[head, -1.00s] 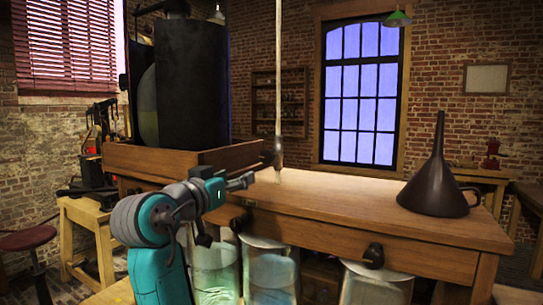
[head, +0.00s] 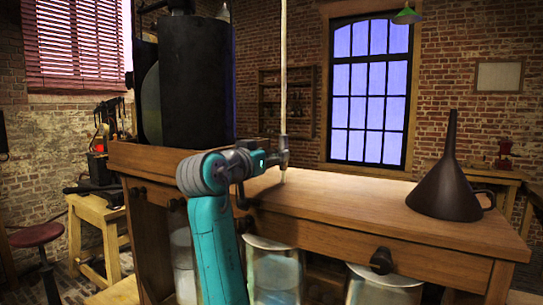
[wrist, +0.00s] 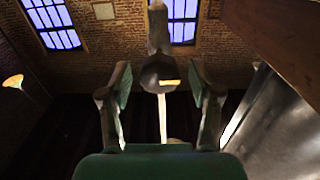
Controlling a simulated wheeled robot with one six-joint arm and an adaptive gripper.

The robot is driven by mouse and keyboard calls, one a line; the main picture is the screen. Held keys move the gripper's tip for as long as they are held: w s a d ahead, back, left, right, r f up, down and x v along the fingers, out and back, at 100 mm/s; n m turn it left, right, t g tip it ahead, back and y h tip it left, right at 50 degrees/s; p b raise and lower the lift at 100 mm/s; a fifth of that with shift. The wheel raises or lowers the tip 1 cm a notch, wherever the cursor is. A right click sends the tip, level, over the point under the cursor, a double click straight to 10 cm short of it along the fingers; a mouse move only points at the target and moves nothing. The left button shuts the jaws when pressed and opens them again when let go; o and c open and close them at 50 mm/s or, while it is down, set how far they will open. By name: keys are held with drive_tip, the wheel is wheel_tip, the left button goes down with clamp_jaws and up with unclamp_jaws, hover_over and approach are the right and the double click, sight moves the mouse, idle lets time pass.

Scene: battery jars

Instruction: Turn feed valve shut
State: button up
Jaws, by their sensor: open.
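In the wrist view a dark rounded fitting with a small brass-yellow lever (wrist: 170,82), which looks like the feed valve (wrist: 157,70), sits between the fingertips. A pale pipe (wrist: 162,120) runs from it. In the head view the pale pipe (head: 283,70) hangs down to my gripper (head: 280,152), which hides most of the valve there. My gripper (wrist: 160,90) is open, one finger on each side of the valve, with gaps visible. I cannot tell how far the lever is turned.
A large black tank (head: 197,80) stands in a wooden box left of my gripper. The wooden bench (head: 345,193) extends right, with a dark funnel (head: 448,190) on it. Glass jars (head: 273,275) stand under the bench. The bench top between pipe and funnel is clear.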

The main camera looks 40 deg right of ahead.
drive_tip(key=shift+w+d, duration=0.1)
drive_tip(key=shift+d, duration=0.25)
drive_tip(key=c, duration=1.1)
drive_tip(key=shift+c, duration=0.2)
